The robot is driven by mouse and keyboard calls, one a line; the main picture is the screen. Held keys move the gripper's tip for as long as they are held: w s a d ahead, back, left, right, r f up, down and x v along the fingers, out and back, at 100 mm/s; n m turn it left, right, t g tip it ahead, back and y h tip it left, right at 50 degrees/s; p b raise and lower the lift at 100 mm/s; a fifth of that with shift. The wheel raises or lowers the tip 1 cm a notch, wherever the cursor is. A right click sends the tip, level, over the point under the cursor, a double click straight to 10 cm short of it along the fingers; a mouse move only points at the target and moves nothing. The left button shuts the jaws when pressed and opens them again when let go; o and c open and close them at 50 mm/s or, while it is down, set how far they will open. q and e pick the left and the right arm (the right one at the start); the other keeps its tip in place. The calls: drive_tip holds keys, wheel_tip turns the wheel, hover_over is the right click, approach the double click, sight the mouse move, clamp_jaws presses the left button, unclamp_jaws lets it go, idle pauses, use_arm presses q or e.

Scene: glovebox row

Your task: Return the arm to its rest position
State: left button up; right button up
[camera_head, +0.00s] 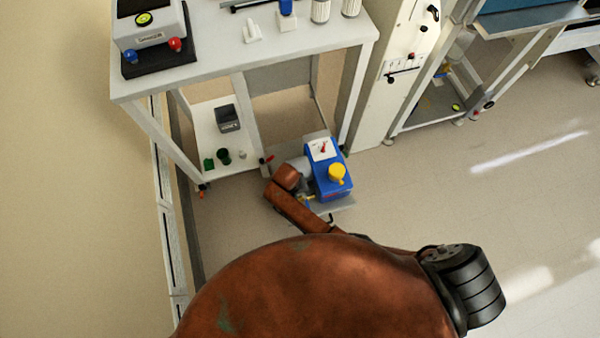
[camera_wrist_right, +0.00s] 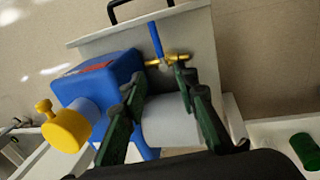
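My brown right arm (camera_head: 300,207) reaches out from my body toward a blue pump-like unit (camera_head: 324,181). The unit has a yellow cap (camera_head: 337,173) and a grey cylinder, and sits on a grey plate (camera_wrist_right: 200,35). In the head view the fingers of my right gripper are hidden by the wrist. In the right wrist view the two dark green fingers of this gripper (camera_wrist_right: 160,85) are apart, with the grey cylinder (camera_wrist_right: 170,125) showing between them. I cannot tell whether they touch it. A brass valve with a blue handle (camera_wrist_right: 156,42) lies just past the fingertips. My left gripper is out of view.
A white bench (camera_head: 230,62) with equipment on top stands behind the unit. Its lower shelf (camera_head: 205,130) holds a dark box (camera_head: 228,118) and small green parts. A tall white cabinet (camera_head: 385,95) stands right of it. The floor (camera_head: 480,190) at right is clear; a wall borders the left.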

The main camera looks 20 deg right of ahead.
drive_tip(key=s+d+f+y, duration=0.1)
drive_tip(key=s+d+f, duration=0.4)
drive_tip(key=s, duration=0.4)
drive_tip(key=s+d+f+n, duration=0.1)
drive_tip(key=s+d+f, duration=0.2)
drive_tip(key=s+f, duration=0.55)
drive_tip(key=s+d+f+y, duration=0.1)
drive_tip(key=s+d+f, duration=0.4)
drive_tip(key=s, duration=0.6)
drive_tip(key=s+d+f, duration=0.1)
drive_tip(key=s+d, duration=0.2)
drive_tip(key=s, duration=0.5)
drive_tip(key=s+d+f, duration=0.1)
drive_tip(key=s+d, duration=0.3)
drive_tip(key=s, duration=0.5)
use_arm(q)
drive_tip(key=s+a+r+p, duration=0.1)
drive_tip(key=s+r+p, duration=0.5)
drive_tip(key=p, duration=0.8)
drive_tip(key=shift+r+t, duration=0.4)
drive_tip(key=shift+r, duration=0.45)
use_arm(e)
drive_tip(key=s+r, duration=0.5)
drive_tip(key=r, duration=0.2)
drive_tip(key=shift+d+r+n, duration=0.3)
drive_tip(key=shift+d+n, duration=0.05)
drive_tip(key=shift+n, duration=0.05)
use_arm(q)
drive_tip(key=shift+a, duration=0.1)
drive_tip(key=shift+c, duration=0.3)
